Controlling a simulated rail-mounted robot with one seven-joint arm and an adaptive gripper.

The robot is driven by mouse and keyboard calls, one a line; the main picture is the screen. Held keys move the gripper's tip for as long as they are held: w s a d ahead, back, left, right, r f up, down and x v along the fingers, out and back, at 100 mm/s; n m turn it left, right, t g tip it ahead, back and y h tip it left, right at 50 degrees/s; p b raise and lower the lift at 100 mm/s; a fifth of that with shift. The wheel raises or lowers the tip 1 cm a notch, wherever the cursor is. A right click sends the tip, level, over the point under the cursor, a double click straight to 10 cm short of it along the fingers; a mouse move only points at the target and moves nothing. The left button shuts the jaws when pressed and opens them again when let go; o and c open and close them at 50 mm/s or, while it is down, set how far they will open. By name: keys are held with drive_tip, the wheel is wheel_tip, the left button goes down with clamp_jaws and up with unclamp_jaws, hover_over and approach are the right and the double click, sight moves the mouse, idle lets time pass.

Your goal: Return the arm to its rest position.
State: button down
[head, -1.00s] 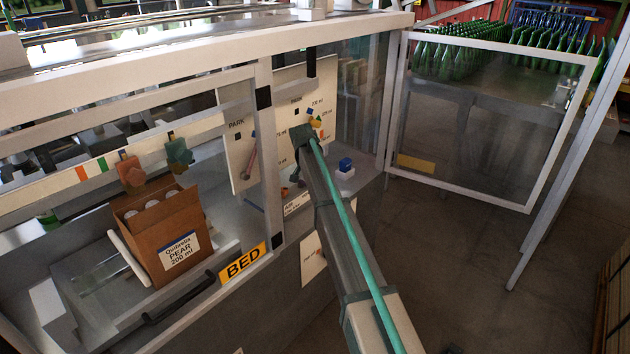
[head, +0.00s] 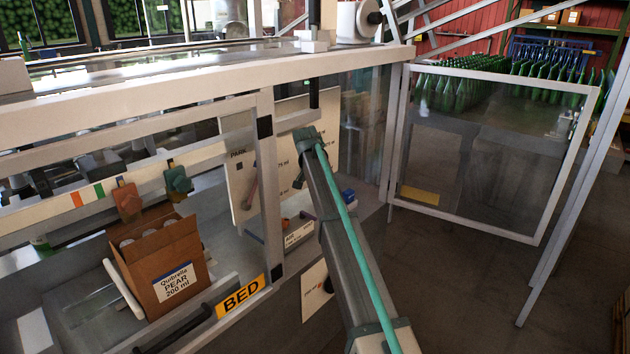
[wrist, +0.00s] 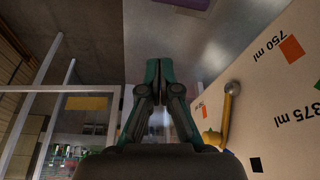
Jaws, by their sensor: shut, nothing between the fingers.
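My gripper (wrist: 158,95) is in the middle of the wrist view. Its two teal-and-dark fingers are together with nothing between them. The white board (wrist: 270,110) with "750 ml" and "375 ml" labels is at the right of that view, apart from the fingers. In the head view my arm reaches up from the bottom into the machine's opening in front of the board (head: 240,170). The fingers cannot be made out clearly there.

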drive_tip(key=s+d+f+n+g+y, duration=0.15)
drive_tip(key=s+d+f, duration=0.35)
drive_tip(key=s+f, duration=0.9)
drive_tip(key=s+d+f+n+g, duration=0.15)
drive_tip(key=s+d+f, duration=0.35)
drive_tip(key=s+f, duration=0.9)
drive_tip(key=s+d+f+n+g, duration=0.1)
drive_tip(key=s+f, duration=0.7)
drive_tip(key=s, duration=0.8)
drive_tip(key=s+f+n+g, duration=0.1)
drive_tip(key=s+f+g, duration=0.2)
drive_tip(key=s+f, duration=0.6)
drive_tip(key=s+d+f+n+g, duration=0.1)
drive_tip(key=s+f+g, duration=0.2)
drive_tip(key=s+f, duration=0.6)
drive_tip(key=s, duration=1.4)
drive_tip(key=shift+d, duration=0.3)
drive_tip(key=shift+w+y, duration=0.1)
drive_tip(key=shift+y, duration=0.15)
